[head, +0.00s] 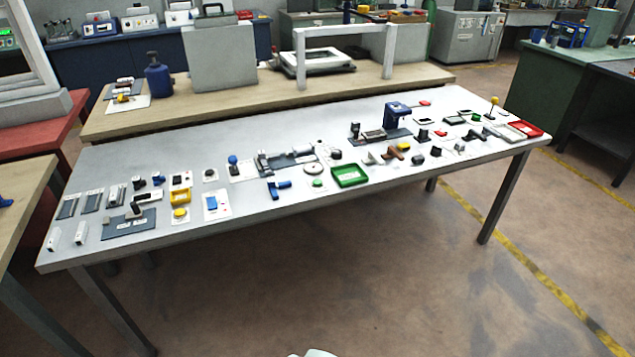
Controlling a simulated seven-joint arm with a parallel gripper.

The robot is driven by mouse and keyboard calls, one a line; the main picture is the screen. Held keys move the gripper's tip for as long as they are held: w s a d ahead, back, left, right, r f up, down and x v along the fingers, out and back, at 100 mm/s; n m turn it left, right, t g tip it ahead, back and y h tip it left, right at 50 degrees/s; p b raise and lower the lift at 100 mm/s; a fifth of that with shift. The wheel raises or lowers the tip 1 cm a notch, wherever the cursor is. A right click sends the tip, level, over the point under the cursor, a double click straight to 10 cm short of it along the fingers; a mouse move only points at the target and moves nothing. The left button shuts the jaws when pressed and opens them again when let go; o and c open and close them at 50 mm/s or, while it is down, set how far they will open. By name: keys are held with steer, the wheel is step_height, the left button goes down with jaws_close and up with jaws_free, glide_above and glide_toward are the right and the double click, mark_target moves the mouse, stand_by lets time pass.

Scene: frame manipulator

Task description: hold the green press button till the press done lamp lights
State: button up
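A long white table (230,226) holds many small devices and parts. A small green round button (317,183) sits on a white plate near the table's middle, just left of a green tray (349,177). It is small in the picture, and I cannot tell whether it is pressed. A blue press-like device (397,113) stands on a dark plate farther back to the right. I cannot make out a press done lamp or whether any lamp is lit. My gripper is not in view; only a small pale rounded shape shows at the bottom edge.
Beside the green button are a blue handle-shaped part (278,188) and a round grey-white dial (313,169). A yellow button (180,214) is at left, a red tray (524,129) at far right. A wooden bench (240,102) stands behind. The floor in front is clear.

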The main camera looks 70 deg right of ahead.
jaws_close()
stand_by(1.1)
